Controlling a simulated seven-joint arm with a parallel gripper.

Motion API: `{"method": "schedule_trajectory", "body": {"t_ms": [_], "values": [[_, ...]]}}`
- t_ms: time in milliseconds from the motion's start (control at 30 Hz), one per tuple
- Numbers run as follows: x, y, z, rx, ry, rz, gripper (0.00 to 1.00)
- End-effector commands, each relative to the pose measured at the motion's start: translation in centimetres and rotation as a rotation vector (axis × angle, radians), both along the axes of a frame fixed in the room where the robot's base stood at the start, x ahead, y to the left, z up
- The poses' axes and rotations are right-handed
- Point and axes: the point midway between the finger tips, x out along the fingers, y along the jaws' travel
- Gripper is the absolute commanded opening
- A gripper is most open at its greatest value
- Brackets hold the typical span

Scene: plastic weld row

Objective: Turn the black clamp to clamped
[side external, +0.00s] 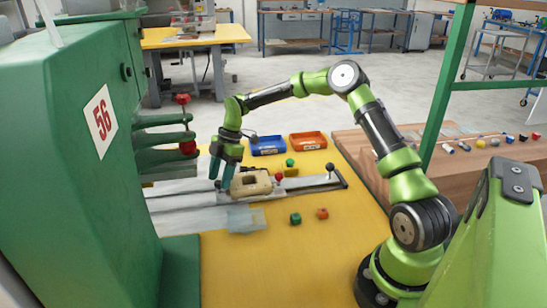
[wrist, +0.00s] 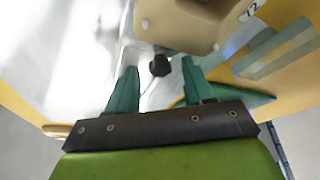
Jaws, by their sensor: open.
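A black knob (wrist: 159,65), which looks like the black clamp's handle, shows in the wrist view between and just beyond my fingertips. A thin pale stem runs down from it. My gripper (side external: 221,180) is open, pointing down at the left end of the beige part (side external: 251,182) in the side view. The fingers stand on either side of the knob in the wrist view; I cannot tell whether they touch it. In the side view this knob is hidden by my gripper. The beige part (wrist: 180,22) also shows in the wrist view, marked 12.
A red knob (side external: 278,177) stands right of the beige part, and a black ball lever (side external: 329,168) at the rail's right end. Blue (side external: 268,146) and orange (side external: 307,141) bins stand behind. Green (side external: 295,218) and red (side external: 322,213) pieces lie in front. The green machine (side external: 85,190) is at left.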

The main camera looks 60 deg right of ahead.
Motion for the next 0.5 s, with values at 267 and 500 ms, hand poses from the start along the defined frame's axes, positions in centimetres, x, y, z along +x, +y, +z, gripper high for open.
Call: {"method": "schedule_trajectory", "body": {"t_ms": [267,500], "values": [[-0.27,0.01,-0.02,0.000,0.002,-0.151,0.53],[-0.49,0.17,0.02,0.000,-0.001,-0.389,0.53]]}}
